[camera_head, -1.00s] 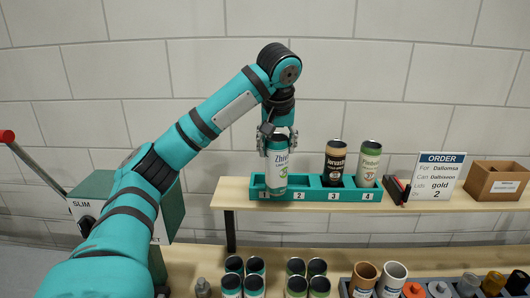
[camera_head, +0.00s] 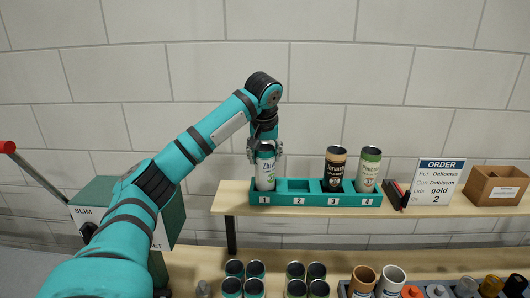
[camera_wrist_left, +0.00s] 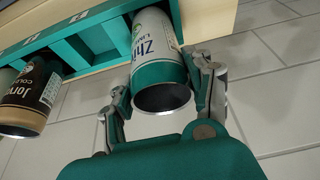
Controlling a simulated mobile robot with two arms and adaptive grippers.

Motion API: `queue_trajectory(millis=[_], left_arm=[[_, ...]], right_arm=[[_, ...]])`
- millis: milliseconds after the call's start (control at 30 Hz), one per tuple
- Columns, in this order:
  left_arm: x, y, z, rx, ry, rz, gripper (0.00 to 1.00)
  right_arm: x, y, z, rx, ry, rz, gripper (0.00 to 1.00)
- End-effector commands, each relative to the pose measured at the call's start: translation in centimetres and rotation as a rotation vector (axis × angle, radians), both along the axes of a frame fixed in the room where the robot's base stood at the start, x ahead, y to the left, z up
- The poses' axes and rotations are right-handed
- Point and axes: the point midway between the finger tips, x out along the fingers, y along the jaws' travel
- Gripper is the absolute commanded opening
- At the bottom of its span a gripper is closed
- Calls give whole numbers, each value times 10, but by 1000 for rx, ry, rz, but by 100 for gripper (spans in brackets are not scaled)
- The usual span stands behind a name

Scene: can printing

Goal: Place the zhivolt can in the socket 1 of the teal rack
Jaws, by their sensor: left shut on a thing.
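The zhivolt can (camera_head: 265,172) is white with a teal band and stands upright in socket 1 at the left end of the teal rack (camera_head: 318,199). My left gripper (camera_head: 265,148) is shut on its upper part from above. In the left wrist view the can (camera_wrist_left: 158,52) sits between the fingers of my left gripper (camera_wrist_left: 165,92), its dark end toward me. Socket 2 is empty. A black Jorvann can (camera_head: 334,170) stands in socket 3 and a green-labelled can (camera_head: 369,170) in socket 4. My right gripper is not in view.
The rack stands on a wooden shelf (camera_head: 420,209) against a tiled wall. To its right are dark markers (camera_head: 396,192), an order sign (camera_head: 436,182) and a cardboard box (camera_head: 495,186). More cans (camera_head: 244,279) stand below. A machine with a red-tipped lever (camera_head: 100,205) is at left.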

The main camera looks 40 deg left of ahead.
Motion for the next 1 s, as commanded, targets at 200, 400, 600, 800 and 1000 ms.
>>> queue_trajectory(millis=[200,400,600,800,1000], left_arm=[[0,0,-3,0,-1,0,59],[0,0,-3,0,0,0,76],[0,0,-2,0,-1,0,76],[-3,-5,13,-1,-6,-2,76],[-17,-15,59,2,-9,0,76]], right_arm=[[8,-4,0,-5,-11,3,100],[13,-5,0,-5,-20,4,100],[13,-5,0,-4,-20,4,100],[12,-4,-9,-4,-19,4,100],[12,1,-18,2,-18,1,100]])
